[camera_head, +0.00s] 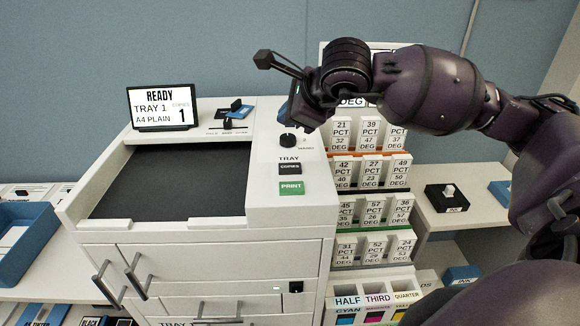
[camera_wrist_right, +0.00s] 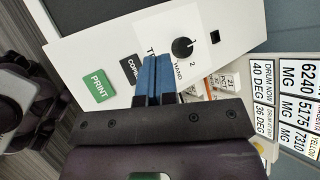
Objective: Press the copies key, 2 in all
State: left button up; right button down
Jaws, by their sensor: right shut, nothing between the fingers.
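The dark copies key (camera_head: 289,168) sits on the white printer's right-hand panel, above the green PRINT key (camera_head: 291,188). The printer's screen (camera_head: 163,107) reads READY, TRAY 1, A4 PLAIN, copies 1. My right gripper (camera_head: 285,110) is shut and empty, above the panel beyond the tray knob, apart from the copies key. In the right wrist view its blue fingertips (camera_wrist_right: 155,62) are together and cover the right part of the copies key (camera_wrist_right: 130,68). The green PRINT key (camera_wrist_right: 98,86) is clear of them. My left gripper is not in view.
A black tray knob (camera_head: 287,140) stands on the panel near my right gripper; it also shows in the wrist view (camera_wrist_right: 182,47). A rack of labelled cartons (camera_head: 371,168) stands right of the printer. A blue bin (camera_head: 25,250) lies at left.

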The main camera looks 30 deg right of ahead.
jog(key=b, duration=0.2)
send_over(289, 168)
notch_tip(289, 168, down, 7)
jog(key=shift+f+b, duration=0.65)
jog(key=shift+b, duration=0.2)
jog(key=shift+f, duration=0.1)
dwell(1.5)
jog(key=shift+f+b, duration=0.3)
jog(key=shift+b, duration=0.35)
jog(key=shift+f+b, duration=0.45)
jog(key=shift+b, duration=0.05)
dwell(1.1)
jog(key=shift+r, duration=0.85)
jog(key=shift+r, duration=0.1)
